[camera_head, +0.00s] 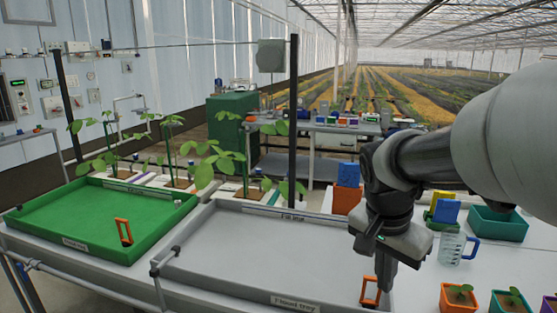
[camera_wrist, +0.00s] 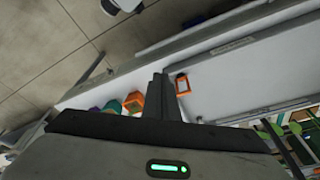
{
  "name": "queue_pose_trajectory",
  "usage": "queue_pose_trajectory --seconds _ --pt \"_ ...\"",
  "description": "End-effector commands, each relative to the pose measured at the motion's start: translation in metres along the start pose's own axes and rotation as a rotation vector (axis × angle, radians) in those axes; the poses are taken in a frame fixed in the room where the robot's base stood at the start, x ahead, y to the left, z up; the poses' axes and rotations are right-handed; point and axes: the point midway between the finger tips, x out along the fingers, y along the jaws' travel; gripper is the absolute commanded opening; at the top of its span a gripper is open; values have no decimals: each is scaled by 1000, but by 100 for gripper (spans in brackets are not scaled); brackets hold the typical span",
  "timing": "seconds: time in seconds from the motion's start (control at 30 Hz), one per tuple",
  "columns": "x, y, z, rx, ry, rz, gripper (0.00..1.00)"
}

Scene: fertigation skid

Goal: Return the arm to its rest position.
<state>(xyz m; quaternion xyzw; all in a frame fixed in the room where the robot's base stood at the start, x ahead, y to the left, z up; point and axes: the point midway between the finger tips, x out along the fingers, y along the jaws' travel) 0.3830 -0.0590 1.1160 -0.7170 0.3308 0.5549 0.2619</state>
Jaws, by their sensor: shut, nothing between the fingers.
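My gripper (camera_head: 386,284) is shut and empty, pointing down over the right end of the grey flood tray (camera_head: 270,250). In the wrist view the closed fingers (camera_wrist: 157,95) show beside an orange frame-shaped handle (camera_wrist: 182,85). The same orange handle (camera_head: 370,291) stands at the tray's right front, just left of the fingertips in the head view. I cannot tell whether the fingers touch it. My arm reaches in from the right and hides part of the bench behind it.
A green tray (camera_head: 95,215) with another orange handle (camera_head: 124,231) lies at the left. Right of my gripper are a clear jug (camera_head: 452,248), a teal bin (camera_head: 498,224), stacked blocks (camera_head: 445,210) and potted seedlings (camera_head: 460,297). A dark post (camera_head: 293,120) rises behind the grey tray. The grey tray's middle is clear.

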Motion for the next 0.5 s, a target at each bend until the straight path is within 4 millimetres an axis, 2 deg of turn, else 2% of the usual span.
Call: queue_pose_trajectory --seconds 0.03,0.4,0.5 --pt "-26 3 2 -47 11 -27 0" --pt "-134 34 51 -531 123 -220 0" --pt "-155 42 65 -671 171 -269 0"
